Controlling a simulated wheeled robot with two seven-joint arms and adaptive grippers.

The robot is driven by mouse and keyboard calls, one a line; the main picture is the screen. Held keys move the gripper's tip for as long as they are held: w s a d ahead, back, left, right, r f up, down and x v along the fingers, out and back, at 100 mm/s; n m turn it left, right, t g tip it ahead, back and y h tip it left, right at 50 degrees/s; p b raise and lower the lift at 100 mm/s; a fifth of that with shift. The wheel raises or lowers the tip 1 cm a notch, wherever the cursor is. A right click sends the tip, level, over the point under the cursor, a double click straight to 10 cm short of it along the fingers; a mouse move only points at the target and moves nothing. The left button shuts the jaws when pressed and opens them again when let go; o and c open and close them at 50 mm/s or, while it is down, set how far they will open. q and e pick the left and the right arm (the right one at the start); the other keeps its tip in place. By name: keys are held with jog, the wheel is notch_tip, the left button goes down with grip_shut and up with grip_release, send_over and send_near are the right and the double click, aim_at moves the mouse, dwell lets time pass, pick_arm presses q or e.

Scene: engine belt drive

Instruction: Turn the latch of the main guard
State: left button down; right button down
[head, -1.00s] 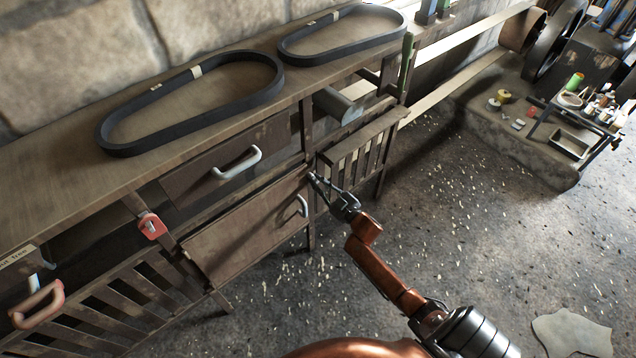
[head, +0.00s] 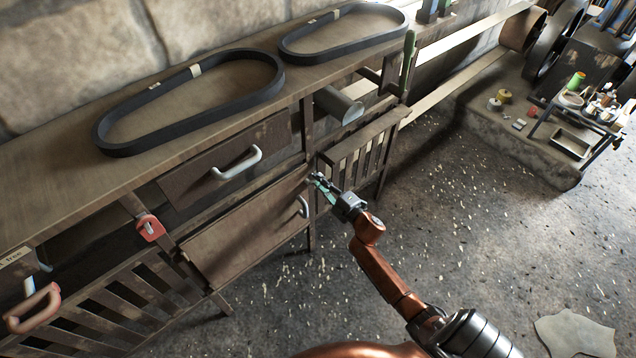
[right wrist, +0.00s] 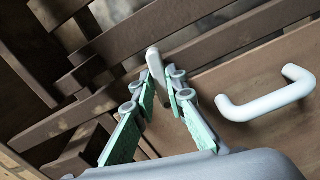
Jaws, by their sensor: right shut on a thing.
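My right gripper (head: 317,180) is at the post between the brown cabinet door (head: 250,228) and a slatted guard (head: 362,150). In the right wrist view the gripper (right wrist: 163,86) has its green-padded fingers closed around a small grey latch (right wrist: 155,62). In the head view the latch is too small and covered to make out. The cabinet door's pale handle (right wrist: 268,104) is just right of the fingers in the wrist view, not touched. My left gripper is not in view.
Two black belts (head: 190,140) lie on the bench top (head: 60,205). A drawer (head: 225,160) with a pale handle is above the door. A red latch-like part (head: 150,228) and another slatted guard (head: 110,310) are at left.

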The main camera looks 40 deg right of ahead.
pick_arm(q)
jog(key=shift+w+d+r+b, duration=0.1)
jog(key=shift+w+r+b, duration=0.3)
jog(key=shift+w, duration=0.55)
pick_arm(e)
jog(key=shift+n, duration=1.2)
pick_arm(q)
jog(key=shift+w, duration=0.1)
pick_arm(e)
jog(key=c, duration=1.9)
grip_release()
jog(key=shift+c, duration=0.2)
jog(key=s, duration=1.2)
jog(key=shift+d, duration=0.45)
